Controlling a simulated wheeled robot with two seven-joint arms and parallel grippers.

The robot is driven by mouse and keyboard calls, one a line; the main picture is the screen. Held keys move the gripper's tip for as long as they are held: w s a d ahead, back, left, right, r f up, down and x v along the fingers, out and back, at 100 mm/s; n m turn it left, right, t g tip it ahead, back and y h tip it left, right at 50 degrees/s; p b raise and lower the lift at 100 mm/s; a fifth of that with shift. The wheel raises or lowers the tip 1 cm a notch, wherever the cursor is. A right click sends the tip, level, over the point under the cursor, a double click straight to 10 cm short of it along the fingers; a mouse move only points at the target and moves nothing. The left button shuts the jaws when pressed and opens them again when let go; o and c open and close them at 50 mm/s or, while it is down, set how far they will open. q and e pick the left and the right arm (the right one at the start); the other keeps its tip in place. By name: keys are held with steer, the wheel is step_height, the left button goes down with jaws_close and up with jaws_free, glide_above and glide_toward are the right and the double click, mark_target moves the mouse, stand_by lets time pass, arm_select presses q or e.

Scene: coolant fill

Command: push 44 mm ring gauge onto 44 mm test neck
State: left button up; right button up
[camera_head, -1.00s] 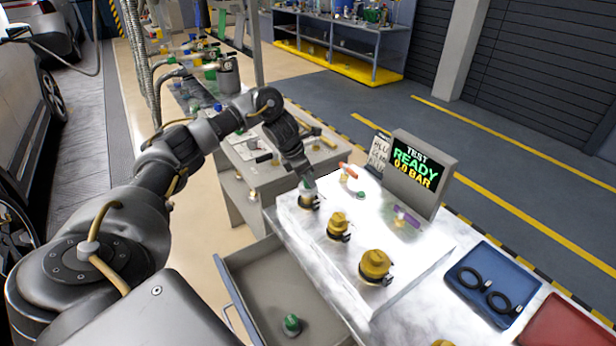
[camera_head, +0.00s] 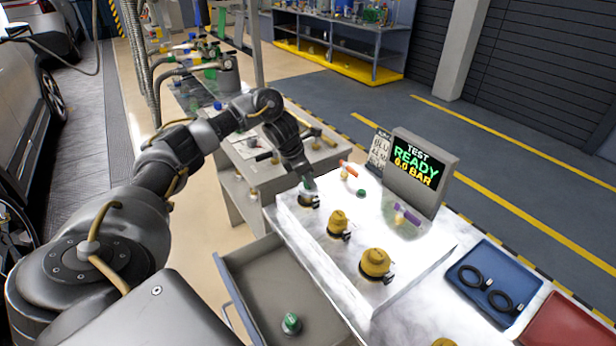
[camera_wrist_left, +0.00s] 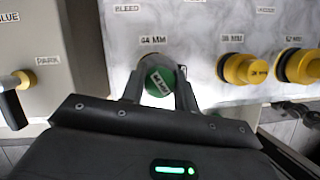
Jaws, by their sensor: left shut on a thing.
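My left gripper (camera_head: 308,186) is over the far-left station of the white test block (camera_head: 400,245). The gauge sits below the panel's 44 MM label and covers most of the 44 mm test neck. In the head view the dark neck (camera_head: 309,202) shows just under the fingertips. I cannot tell how far the gauge is down on it. My right gripper is not in view.
Two yellow-capped necks (camera_head: 338,223) (camera_head: 376,262) stand to the right on the block. The test display (camera_head: 416,168) reads READY, 0.0 BAR. An open drawer (camera_head: 262,290) holds a green part (camera_head: 291,322). A blue tray (camera_head: 462,296) with black rings stands at right.

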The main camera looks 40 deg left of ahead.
arm_select(q)
steer(key=shift+f+b, duration=0.55)
steer(key=shift+f, duration=0.25)
steer(key=o, duration=1.1)
steer(key=shift+r, duration=0.1)
steer(key=shift+a+r, duration=0.1)
steer(key=shift+r, duration=0.2)
steer(key=p+v, duration=0.1)
steer(key=v, duration=0.9)
